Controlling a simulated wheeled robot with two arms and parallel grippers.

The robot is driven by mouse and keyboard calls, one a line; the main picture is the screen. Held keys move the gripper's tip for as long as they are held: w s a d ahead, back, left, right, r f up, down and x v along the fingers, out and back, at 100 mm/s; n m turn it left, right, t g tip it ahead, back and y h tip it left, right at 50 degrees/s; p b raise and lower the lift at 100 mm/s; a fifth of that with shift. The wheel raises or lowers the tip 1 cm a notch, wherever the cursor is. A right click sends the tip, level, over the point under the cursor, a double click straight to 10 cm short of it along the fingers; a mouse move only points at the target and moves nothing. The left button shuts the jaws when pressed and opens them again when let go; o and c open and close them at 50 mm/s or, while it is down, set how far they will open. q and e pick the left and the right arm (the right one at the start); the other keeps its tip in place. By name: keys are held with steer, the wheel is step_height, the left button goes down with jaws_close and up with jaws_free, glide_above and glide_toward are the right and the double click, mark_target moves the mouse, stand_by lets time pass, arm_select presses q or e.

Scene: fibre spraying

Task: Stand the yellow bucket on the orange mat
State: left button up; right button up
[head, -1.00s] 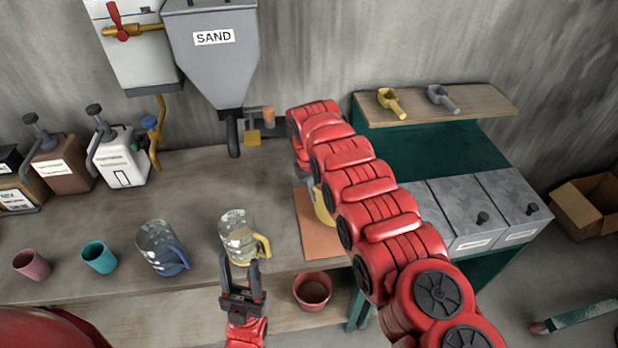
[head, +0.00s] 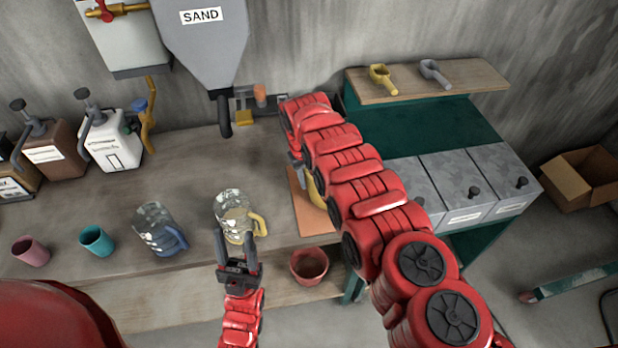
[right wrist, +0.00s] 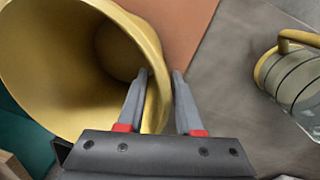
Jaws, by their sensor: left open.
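The yellow bucket (head: 316,190) is at the orange mat (head: 304,212), mostly hidden behind my right arm in the head view. In the right wrist view, the bucket (right wrist: 60,60) shows its open mouth, with part of the mat (right wrist: 180,25) beyond it. My right gripper (right wrist: 161,72) has its fingers close together on either side of the bucket's rim, one inside and one outside. Whether the bucket's base touches the mat is hidden. My left gripper (head: 235,238) is open and empty, in front of the clear jug with a yellow handle (head: 232,212).
A blue-handled jug (head: 158,230), a teal cup (head: 96,241) and a pink cup (head: 30,251) stand to the left on the bench. A terracotta pot (head: 309,266) is in front of the mat. Grey lidded bins (head: 462,190) are at right. The sand hopper (head: 205,50) hangs behind.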

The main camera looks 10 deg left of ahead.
steer(key=shift+r, duration=0.1)
steer(key=shift+r+b, duration=0.3)
steer(key=shift+r, duration=0.15)
step_height(320, 180, up, 11)
steer(key=a+b, duration=0.1)
steer(key=shift+s+b, duration=0.35)
steer(key=shift+b, duration=0.05)
